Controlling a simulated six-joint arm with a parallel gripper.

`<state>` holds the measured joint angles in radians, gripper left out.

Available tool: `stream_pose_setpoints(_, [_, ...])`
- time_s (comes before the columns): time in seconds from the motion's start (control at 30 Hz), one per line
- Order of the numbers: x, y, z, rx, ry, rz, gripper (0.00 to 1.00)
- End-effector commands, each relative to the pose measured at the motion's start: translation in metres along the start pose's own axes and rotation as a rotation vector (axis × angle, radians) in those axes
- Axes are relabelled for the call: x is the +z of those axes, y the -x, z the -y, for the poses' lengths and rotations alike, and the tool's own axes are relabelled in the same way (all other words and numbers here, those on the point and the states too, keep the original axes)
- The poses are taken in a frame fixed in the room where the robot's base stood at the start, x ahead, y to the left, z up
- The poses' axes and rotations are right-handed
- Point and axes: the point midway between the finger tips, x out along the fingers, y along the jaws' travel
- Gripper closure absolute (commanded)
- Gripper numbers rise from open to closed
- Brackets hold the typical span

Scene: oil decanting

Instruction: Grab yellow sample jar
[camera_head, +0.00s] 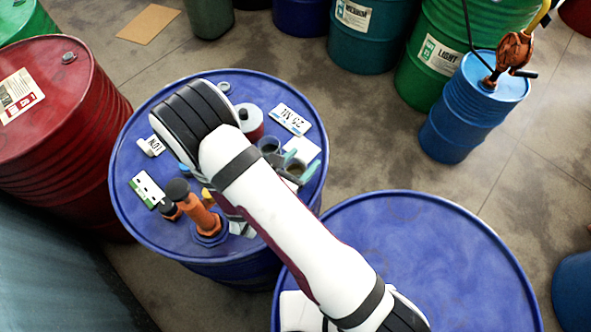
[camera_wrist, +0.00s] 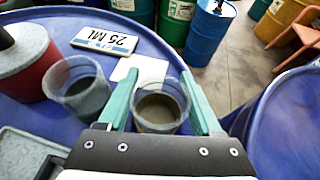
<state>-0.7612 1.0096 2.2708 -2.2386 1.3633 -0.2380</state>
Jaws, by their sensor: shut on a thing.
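My gripper (camera_wrist: 158,76) has its two green fingers on either side of a clear sample jar (camera_wrist: 158,126) and is shut on it. In the head view my gripper (camera_head: 299,164) is at the right side of the left blue drum, partly hidden by my arm. A second clear jar (camera_wrist: 82,97) with greyish contents stands just left of the held one, apart from the fingers. It also shows in the head view (camera_head: 268,145).

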Motion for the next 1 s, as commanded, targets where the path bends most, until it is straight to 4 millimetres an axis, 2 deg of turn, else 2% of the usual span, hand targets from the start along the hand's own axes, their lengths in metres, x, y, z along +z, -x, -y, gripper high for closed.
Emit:
stream_pose_setpoints(0.03, [0.000,0.000,0.000,0.000,0.000,0.000,0.72])
stream_pose_setpoints(0.17, [0.000,0.000,0.000,0.000,0.000,0.000,0.95])
stream_pose_setpoints(0.2, [0.000,0.000,0.000,0.000,-0.001,0.001,0.98])
stream_pose_setpoints(0.47, [0.005,0.003,-0.001,0.001,-0.002,0.001,0.98])
stream_pose_setpoints(0.57, [0.020,0.010,-0.001,0.001,-0.005,0.001,0.98])
stream_pose_setpoints(0.8, [0.074,0.035,-0.001,0.004,-0.006,0.002,0.98])
stream_pose_setpoints(1.0, [0.091,0.044,0.001,-0.003,-0.003,0.001,0.98])
